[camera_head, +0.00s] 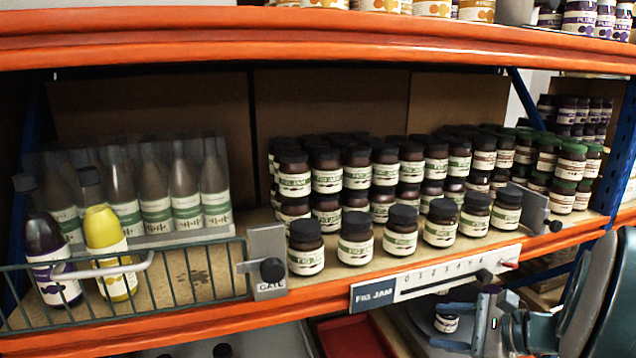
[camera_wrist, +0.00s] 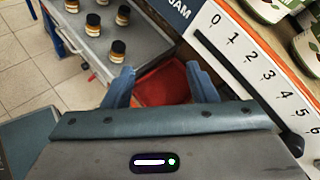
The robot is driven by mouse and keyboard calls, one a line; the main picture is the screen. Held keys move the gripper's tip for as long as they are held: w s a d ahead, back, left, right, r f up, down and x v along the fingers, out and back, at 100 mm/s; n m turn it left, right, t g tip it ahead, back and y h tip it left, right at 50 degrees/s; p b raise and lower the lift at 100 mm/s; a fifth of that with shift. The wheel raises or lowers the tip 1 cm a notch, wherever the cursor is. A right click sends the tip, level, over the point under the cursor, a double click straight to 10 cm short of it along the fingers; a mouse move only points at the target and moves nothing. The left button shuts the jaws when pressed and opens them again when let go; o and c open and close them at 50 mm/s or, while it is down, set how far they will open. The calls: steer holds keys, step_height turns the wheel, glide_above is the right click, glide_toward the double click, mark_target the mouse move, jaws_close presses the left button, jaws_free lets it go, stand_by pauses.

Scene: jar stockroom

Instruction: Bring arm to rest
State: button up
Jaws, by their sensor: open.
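My arm reaches in at the lower right of the head view, with my gripper (camera_head: 462,326) in front of and below the orange shelf edge. In the wrist view its two blue fingers (camera_wrist: 160,88) are spread apart with no object held between them. A red tray (camera_wrist: 163,82) shows beyond and between the fingers. The number scale (camera_wrist: 255,65) and the shelf front are close on the right of the gripper in that view.
Fig jam jars (camera_head: 355,238) stand in rows on the shelf. Bottles (camera_head: 110,250) stand behind a wire gate (camera_head: 200,275) at left. Below, a grey tray (camera_wrist: 150,40) holds a few small jars (camera_wrist: 117,50). Tiled floor (camera_wrist: 35,60) is open at left.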

steer(key=s+a+r+n+g+h+p, duration=0.2)
steer(key=s+a+n, duration=0.4)
steer(key=n, duration=0.4)
steer(key=s+a+r+n+g+h+p, duration=0.3)
steer(key=s+a+n+h, duration=0.3)
steer(key=n, duration=0.4)
steer(key=shift+s+n+g+h+p, duration=0.2)
steer(key=shift+n+g+h+p, duration=0.25)
steer(key=shift+h+p, duration=0.3)
stand_by(1.0)
steer(key=c, duration=0.3)
steer(key=shift+c, duration=0.2)
